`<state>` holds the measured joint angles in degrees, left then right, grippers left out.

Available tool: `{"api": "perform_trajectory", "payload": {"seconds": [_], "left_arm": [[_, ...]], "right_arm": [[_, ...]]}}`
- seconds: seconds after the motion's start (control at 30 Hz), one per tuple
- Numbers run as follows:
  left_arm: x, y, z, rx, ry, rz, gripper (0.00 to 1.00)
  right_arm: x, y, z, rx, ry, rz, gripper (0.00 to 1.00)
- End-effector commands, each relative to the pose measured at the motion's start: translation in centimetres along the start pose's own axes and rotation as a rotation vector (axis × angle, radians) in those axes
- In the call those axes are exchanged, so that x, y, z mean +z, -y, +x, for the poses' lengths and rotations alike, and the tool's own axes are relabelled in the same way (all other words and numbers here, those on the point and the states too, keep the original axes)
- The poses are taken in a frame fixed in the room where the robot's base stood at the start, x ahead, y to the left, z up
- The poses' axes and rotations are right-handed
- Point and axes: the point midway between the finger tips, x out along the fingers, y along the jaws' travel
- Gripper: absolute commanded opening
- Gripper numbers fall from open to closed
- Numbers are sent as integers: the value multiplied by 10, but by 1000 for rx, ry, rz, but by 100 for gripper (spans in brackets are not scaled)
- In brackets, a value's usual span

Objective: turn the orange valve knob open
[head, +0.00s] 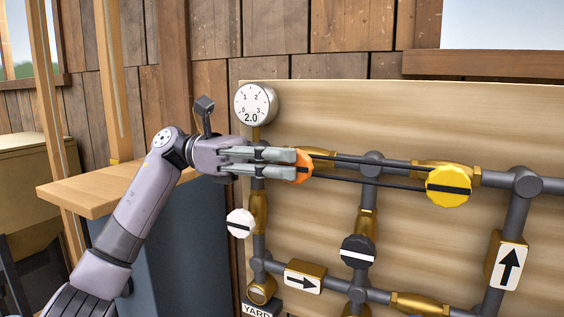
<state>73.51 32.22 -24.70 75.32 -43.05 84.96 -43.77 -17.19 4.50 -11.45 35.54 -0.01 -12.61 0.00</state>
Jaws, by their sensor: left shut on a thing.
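The orange valve knob (303,167) sits on the upper pipe run of the wooden panel, below and right of a round gauge (256,104). My left gripper (297,166) comes in from the left, its two fingers one above the other, and is shut on the orange knob. The fingers cover much of the knob, so its marking and angle are hidden. The gauge face shows "2.0" on its lower part. My right gripper is not in view.
A yellow knob (448,187), a white knob (240,223) and a black knob (357,251) sit on the same pipework. Arrow plates (304,281) mark some pipes. A wooden ledge (115,187) stands at left, close to my left arm.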

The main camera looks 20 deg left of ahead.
Motion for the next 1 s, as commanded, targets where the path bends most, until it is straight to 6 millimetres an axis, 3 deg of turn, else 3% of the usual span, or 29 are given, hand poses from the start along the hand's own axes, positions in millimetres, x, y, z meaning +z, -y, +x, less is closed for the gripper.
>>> {"api": "perform_trajectory", "payload": {"seconds": [0.07, 0.1, 0.4, 0.73, 1.0], "left_arm": [[0, 0, 0, 0, 1, 0, 0], [0, 0, 0, 0, 1, 0, 16], [0, 0, 0, -1, 0, 0, 35], [0, 0, -4, 1, 0, -1, 35], [1, -1, -47, 3, 1, -1, 35]], "right_arm": [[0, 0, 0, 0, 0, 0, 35], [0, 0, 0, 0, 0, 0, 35], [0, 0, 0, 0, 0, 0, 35], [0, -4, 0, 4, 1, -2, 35], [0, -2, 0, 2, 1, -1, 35]]}}
